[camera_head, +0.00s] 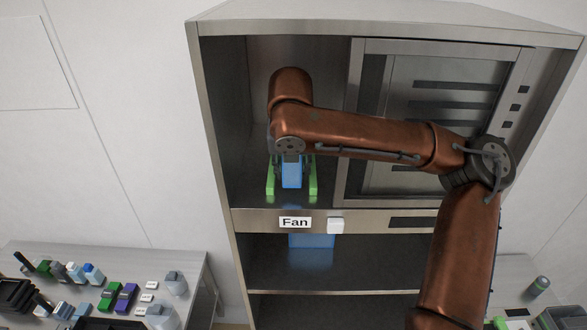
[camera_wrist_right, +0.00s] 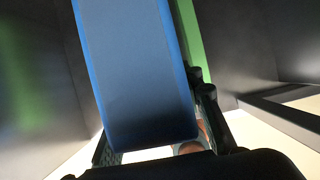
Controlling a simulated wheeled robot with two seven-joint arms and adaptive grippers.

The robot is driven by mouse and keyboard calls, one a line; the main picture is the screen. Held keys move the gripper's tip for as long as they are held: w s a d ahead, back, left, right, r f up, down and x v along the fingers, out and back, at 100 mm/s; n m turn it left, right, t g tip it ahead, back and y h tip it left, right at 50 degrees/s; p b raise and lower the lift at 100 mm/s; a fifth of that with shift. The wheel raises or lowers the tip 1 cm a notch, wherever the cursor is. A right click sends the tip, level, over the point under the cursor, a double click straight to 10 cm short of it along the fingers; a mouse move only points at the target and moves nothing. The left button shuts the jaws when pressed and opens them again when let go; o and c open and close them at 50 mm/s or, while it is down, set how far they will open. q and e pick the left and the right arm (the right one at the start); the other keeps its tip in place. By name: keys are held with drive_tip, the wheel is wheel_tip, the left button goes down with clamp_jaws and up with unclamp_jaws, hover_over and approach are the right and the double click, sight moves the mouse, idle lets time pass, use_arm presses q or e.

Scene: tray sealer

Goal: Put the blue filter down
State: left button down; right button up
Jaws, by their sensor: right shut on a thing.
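The blue filter (camera_head: 291,174) is in the left bay of the steel cabinet, between two upright green rails (camera_head: 313,178). My right gripper (camera_head: 290,160) is shut on the filter, and my copper arm reaches in from the right. In the right wrist view the blue filter (camera_wrist_right: 135,75) fills the middle, between the fingers, with a green strip (camera_wrist_right: 190,35) just to its right. Whether the filter's lower end touches the bay floor cannot be told. My left gripper is in neither view.
The cabinet (camera_head: 220,120) has a closed glass-fronted door (camera_head: 430,100) on the right. A "Fan" label (camera_head: 294,222) and white switch (camera_head: 336,226) are on the front ledge. A blue object (camera_head: 311,241) sits on the shelf below. A cluttered table (camera_head: 190,262) stands at left.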

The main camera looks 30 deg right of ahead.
drive_tip(key=shift+f, duration=0.4)
drive_tip(key=shift+f, duration=0.1)
drive_tip(key=shift+f, duration=0.5)
drive_tip(key=o, duration=1.3)
drive_tip(key=shift+r, duration=0.15)
drive_tip(key=shift+r, duration=0.25)
drive_tip(key=shift+b+v, duration=0.8)
drive_tip(key=shift+v, duration=5.45)
